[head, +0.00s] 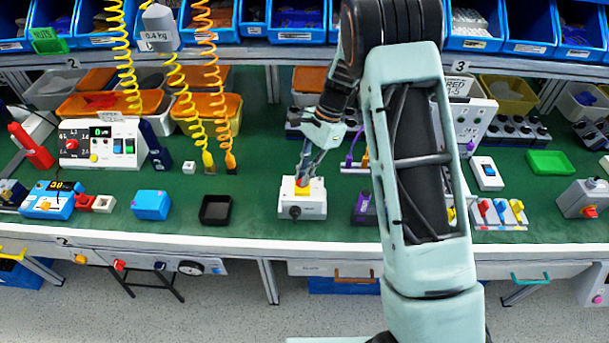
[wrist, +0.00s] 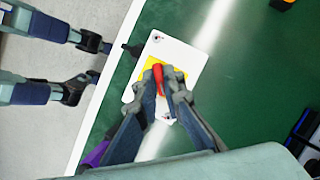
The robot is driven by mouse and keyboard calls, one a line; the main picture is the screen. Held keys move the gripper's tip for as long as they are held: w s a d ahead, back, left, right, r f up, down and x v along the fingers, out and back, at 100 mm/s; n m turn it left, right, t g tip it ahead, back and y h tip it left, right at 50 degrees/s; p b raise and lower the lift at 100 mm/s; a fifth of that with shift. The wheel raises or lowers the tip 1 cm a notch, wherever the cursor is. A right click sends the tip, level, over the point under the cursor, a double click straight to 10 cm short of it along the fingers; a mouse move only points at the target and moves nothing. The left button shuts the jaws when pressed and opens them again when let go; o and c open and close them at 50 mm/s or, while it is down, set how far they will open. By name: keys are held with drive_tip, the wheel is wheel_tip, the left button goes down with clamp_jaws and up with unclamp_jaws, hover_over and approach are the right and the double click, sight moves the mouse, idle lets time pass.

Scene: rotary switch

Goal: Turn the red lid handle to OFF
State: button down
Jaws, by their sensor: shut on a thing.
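The red lid handle (wrist: 158,77) shows in the wrist view, between the tips of my gripper (wrist: 164,78). It sits on a yellow plate (wrist: 150,65) on a white box (wrist: 185,57). My gripper is shut on the handle. The fingers mostly hide the handle in the head view. I cannot read any OFF mark.
A black tray (head: 215,209) and a blue box (head: 152,204) stand left of the white box. Coiled yellow and orange cords (head: 209,90) hang at the left.

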drive_tip(key=n, duration=0.2)
drive_tip(key=n+g+h, duration=0.1)
drive_tip(key=n, duration=0.2)
drive_tip(key=shift+w+a+n+h+b, duration=0.15)
drive_tip(key=shift+n+h+b, duration=0.15)
drive_tip(key=shift+b, duration=0.1)
drive_tip(key=shift+n+g+h, duration=0.3)
drive_tip(key=shift+n+h, duration=0.5)
drive_tip(key=shift+n, duration=1.4)
drive_tip(key=shift+a, duration=0.1)
drive_tip(key=c, duration=2)
unclamp_jaws()
drive_tip(key=shift+c, duration=0.2)
drive_tip(key=v, duration=1.2)
